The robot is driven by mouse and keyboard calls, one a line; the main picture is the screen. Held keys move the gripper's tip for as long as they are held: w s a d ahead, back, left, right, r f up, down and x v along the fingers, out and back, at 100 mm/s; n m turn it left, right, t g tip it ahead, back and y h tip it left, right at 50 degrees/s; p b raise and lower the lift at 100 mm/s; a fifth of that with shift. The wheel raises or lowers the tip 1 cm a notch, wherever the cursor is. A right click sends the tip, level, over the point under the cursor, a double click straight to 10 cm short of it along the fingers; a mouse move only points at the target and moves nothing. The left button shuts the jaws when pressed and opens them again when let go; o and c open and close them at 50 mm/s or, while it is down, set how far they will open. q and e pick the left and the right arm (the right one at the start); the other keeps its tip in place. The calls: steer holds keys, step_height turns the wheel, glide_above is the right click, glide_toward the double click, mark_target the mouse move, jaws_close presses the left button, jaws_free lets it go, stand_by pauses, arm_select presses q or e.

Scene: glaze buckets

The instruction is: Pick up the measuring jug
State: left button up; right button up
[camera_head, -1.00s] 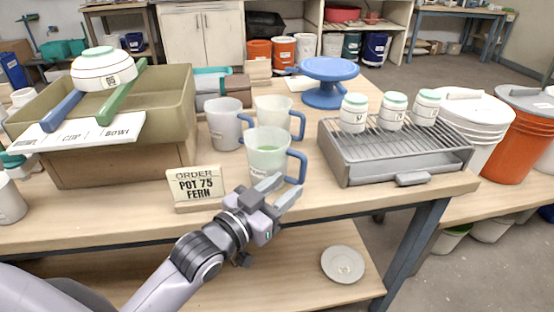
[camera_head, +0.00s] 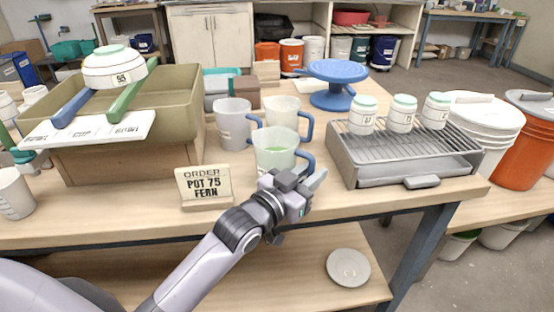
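The nearest measuring jug (camera_head: 273,151) is translucent, with green contents and a blue handle on its right side. It stands upright on the table near the front edge. Two similar jugs stand behind it, a greyer one (camera_head: 233,122) at left and another (camera_head: 281,111) at right. My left gripper (camera_head: 306,179) is at the lower part of the nearest jug's handle, its fingers apart. It hides part of the jug's base and handle, and I cannot tell whether it touches them. My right gripper is out of view.
An order sign (camera_head: 205,187) reading "POT 75 FERN" stands left of the jug. A rack tray (camera_head: 403,166) with several small lidded jars is at right. A blue turntable (camera_head: 335,82) stands behind. A large olive bin (camera_head: 181,112) with a bowl on sticks is at left.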

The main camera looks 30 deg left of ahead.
arm_select(q)
jaws_close()
stand_by(1.1)
steer(key=shift+r, duration=0.1)
